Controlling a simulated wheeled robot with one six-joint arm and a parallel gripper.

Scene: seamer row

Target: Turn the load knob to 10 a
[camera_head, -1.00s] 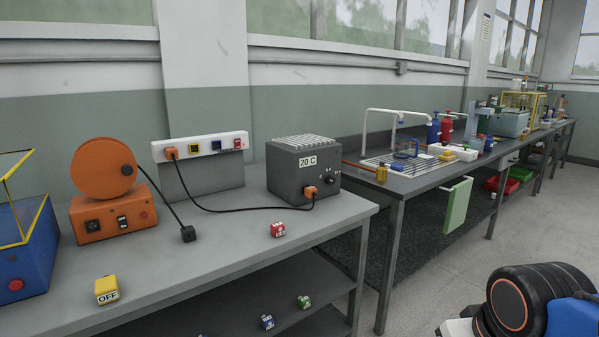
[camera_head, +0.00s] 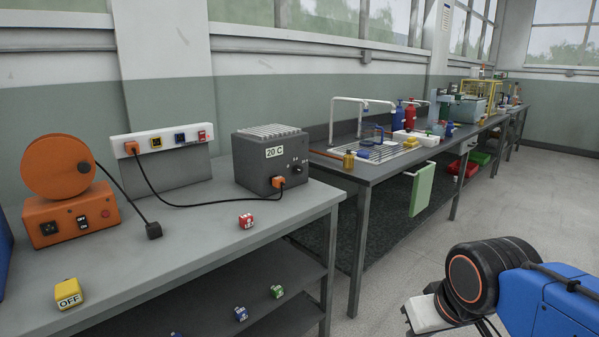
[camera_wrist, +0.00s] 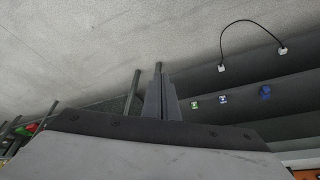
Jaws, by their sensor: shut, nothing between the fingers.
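A dark grey box (camera_head: 268,165) with a ribbed top and a "20 C" label stands near the right end of the near bench. A small black knob (camera_head: 297,169) is on its right-hand face, with tiny marks beside it that I cannot read. I cannot tell where the knob points. An orange plug (camera_head: 278,182) sits in the box below the knob. My gripper (camera_wrist: 160,98) shows in the wrist view, its two grey fingers together and empty, over the floor and bench shelves. It is apart from the box, and the knob is not visible in the wrist view.
A white socket strip (camera_head: 164,141) and an orange machine (camera_head: 72,210) stand on the near bench. A yellow OFF block (camera_head: 68,293) and a red block (camera_head: 246,221) lie near its front edge. A second bench (camera_head: 375,170) carries several items. Floor at right is open.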

